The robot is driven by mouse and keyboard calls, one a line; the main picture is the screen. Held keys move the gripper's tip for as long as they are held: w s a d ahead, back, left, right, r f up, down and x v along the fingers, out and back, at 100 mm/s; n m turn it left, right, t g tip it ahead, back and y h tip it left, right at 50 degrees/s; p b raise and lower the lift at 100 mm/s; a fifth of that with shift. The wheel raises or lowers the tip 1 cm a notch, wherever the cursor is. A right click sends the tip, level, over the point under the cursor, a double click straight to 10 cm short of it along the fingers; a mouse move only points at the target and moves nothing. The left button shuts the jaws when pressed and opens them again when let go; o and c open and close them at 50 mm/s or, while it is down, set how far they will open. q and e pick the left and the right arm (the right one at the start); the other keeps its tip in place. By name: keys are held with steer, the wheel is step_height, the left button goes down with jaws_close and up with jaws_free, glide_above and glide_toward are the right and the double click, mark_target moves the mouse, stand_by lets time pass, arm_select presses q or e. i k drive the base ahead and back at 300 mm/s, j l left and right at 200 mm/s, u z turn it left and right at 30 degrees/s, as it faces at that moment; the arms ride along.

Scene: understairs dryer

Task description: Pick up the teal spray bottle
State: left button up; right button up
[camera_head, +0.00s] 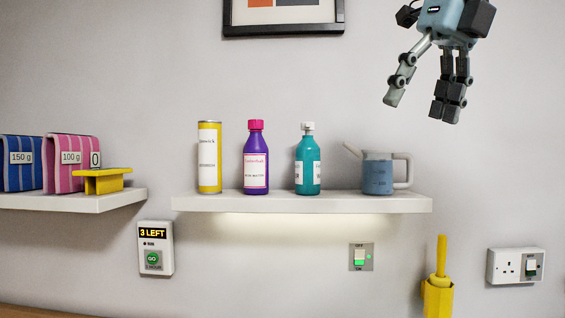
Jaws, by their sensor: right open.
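The teal spray bottle (308,165) has a white top and a white label. It stands upright on the white wall shelf (300,202), between a purple bottle and a blue-grey watering can. My right gripper (420,106) hangs at the upper right, above and to the right of the bottle and well apart from it. Its fingers are spread open with nothing between them. My left gripper is not in view.
On the same shelf stand a yellow can (209,160), a purple bottle (255,160) with a pink cap, and the watering can (378,175). A left shelf (80,202) holds blue and pink bags. A picture frame (283,30) hangs above.

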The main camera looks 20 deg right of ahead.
mark_target(307, 152)
steer(key=i, duration=0.9)
